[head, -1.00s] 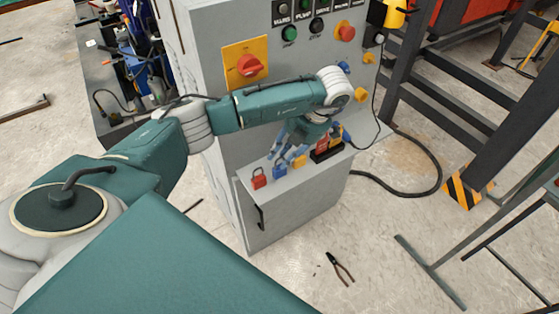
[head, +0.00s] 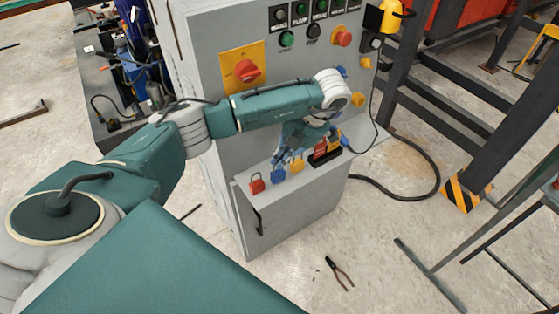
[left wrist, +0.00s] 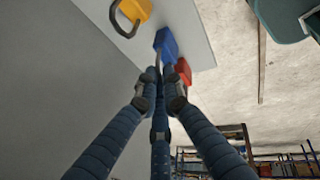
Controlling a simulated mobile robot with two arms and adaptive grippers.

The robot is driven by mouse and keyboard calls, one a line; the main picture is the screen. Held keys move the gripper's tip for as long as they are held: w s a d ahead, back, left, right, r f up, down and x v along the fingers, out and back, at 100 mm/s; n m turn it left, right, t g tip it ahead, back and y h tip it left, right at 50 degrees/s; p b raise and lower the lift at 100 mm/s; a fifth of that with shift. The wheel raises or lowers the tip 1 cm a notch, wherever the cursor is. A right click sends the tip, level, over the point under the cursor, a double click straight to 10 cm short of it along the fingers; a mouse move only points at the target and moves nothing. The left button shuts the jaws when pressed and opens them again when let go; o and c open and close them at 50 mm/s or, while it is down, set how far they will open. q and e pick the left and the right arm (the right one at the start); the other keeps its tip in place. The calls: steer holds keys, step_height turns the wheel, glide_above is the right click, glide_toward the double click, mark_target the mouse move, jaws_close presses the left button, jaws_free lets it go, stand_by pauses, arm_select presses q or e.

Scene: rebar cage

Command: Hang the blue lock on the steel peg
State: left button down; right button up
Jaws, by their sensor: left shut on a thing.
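The blue lock (head: 278,174) is at the shelf of the grey cabinet, between a red lock (head: 257,183) and a yellow lock (head: 296,164). My left gripper (head: 281,160) points down over it, shut on its shackle. In the left wrist view the fingertips (left wrist: 158,82) meet at the shackle, with the blue lock's body (left wrist: 166,44) just beyond. The red lock (left wrist: 183,71) is close beside it. I cannot tell whether the blue lock still touches the shelf. I cannot make out the steel peg for certain. My right gripper is not in view.
The shelf (head: 300,185) also carries a dark holder (head: 325,157) with red and yellow items. A red rotary switch (head: 246,71) and buttons stick out of the cabinet front. Pliers (head: 339,272) lie on the floor. A dark steel frame (head: 450,115) stands at the right.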

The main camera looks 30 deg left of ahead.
arm_select(q)
step_height(320, 180, up, 20)
steer(key=p, duration=0.3)
steer(key=shift+f, duration=0.25)
stand_by(0.3)
